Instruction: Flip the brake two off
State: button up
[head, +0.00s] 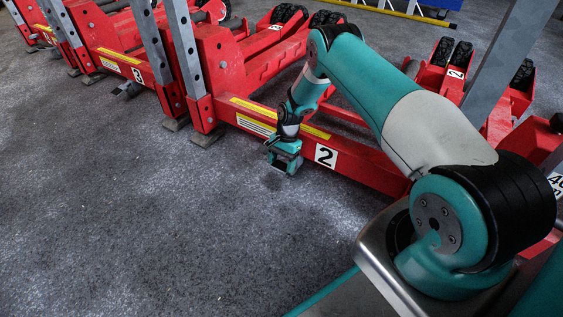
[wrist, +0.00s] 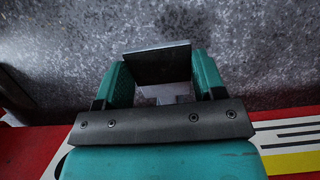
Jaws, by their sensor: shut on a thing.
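The red beam of jack two, with its white number 2 plate (head: 325,155), crosses the middle of the head view. My gripper (head: 284,164) is low in front of this beam, just left of the number plate. In the wrist view my gripper (wrist: 163,66) has its two teal fingers on either side of a dark flat plate, the brake pedal (wrist: 158,64), and is shut on it. A lighter grey metal part shows below the plate, between the fingers. In the head view the gripper hides brake two, and its tilt is hard to tell.
Jack three (head: 138,75) stands to the left, with a similar grey pedal (head: 127,90) at its beam. Grey uprights (head: 189,50) and several black wheels (head: 450,52) stand behind. The grey floor (head: 150,220) in front is clear.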

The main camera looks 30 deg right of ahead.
jog(key=shift+w+d+r, duration=0.1)
jog(key=shift+w+d, duration=0.1)
jog(key=shift+d, duration=0.2)
jog(key=o, duration=1.3)
jog(key=shift+s+a, duration=0.1)
jog(key=shift+a, duration=0.05)
jog(key=p+v, duration=0.8)
jog(key=v, duration=0.9)
jog(key=shift+a+r, duration=0.1)
jog(key=shift+r, duration=0.15)
